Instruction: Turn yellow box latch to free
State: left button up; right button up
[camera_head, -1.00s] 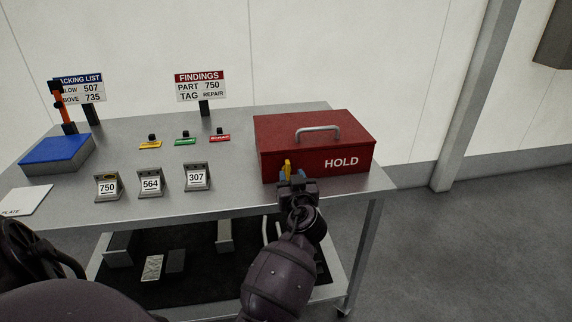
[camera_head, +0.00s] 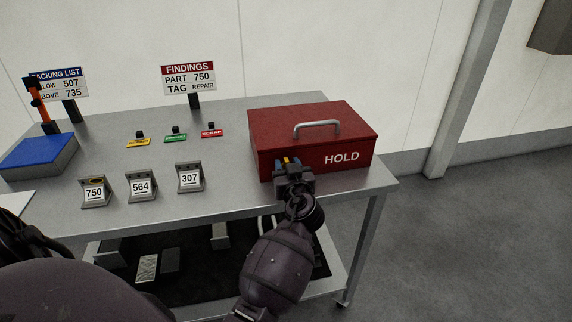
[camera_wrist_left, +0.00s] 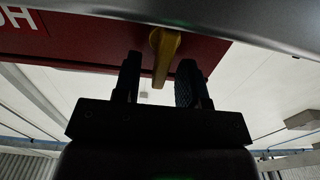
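The red box (camera_head: 352,139) marked HOLD has a grey handle on its lid and stands at the table's right end. Its yellow latch (camera_head: 286,161) is on the front face, near the left side, and is partly hidden by my gripper. My left gripper (camera_head: 288,164) is at the box front with its blue-tipped fingers on either side of the latch. In the left wrist view, the latch (camera_wrist_left: 163,55) hangs slightly tilted between the two spread fingers (camera_wrist_left: 160,75), with gaps visible beside it. My right gripper is not in view.
The grey table (camera_head: 230,200) carries number stands (camera_head: 190,178), coloured tags (camera_head: 176,137), a blue-topped block (camera_head: 38,150) and two signs (camera_head: 188,78). A lower shelf (camera_head: 190,285) holds several parts. Floor is open to the right.

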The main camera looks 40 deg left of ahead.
pick_arm(q)
grip_shut()
